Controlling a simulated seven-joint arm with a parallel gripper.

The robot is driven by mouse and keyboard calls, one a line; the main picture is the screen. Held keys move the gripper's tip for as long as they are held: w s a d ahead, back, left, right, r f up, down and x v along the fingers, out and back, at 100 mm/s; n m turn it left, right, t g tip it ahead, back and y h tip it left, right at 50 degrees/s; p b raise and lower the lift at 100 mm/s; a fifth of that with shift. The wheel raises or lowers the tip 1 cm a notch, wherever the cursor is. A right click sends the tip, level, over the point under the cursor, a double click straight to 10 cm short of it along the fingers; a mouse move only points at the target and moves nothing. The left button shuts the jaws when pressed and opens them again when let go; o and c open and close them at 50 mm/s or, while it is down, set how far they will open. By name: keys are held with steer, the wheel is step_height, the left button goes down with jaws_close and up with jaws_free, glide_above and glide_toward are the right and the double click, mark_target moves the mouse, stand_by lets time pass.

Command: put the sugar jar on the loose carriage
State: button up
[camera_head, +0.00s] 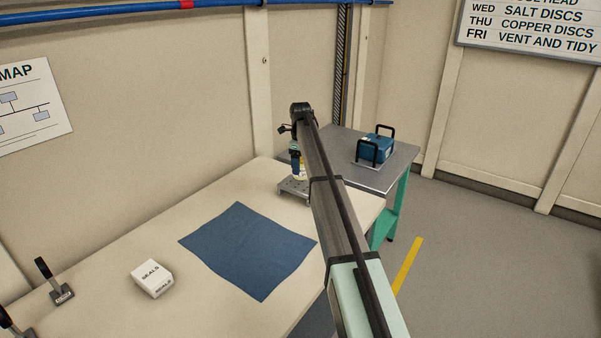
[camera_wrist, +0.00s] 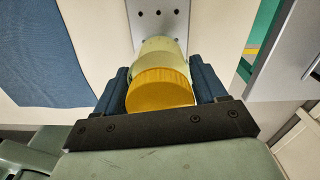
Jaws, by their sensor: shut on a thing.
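The sugar jar, pale with a yellow lid (camera_wrist: 160,90), is between the two dark blue fingers of my gripper (camera_wrist: 162,88) in the wrist view. My gripper is shut on it. In the head view my gripper (camera_head: 297,160) is at the far end of the bench, with a small part of the jar (camera_head: 301,173) showing beside the fingers. The loose carriage is a grey metal plate with holes (camera_head: 293,190), directly below the jar; it also shows beyond the jar in the wrist view (camera_wrist: 157,14). I cannot tell whether the jar's base touches the plate.
A blue cloth (camera_head: 248,248) lies flat on the pale bench (camera_head: 215,292). A white SEALS box (camera_head: 151,278) and black-handled clamps (camera_head: 53,282) are at the near left. A grey side table (camera_head: 345,142) holds a blue case with black handles (camera_head: 376,148).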

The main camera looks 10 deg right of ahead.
steer(key=shift+f, duration=1.7)
steer(key=shift+f, duration=0.1)
steer(key=o, duration=1.3)
step_height(320, 180, up, 12)
steer(key=shift+r, duration=0.1)
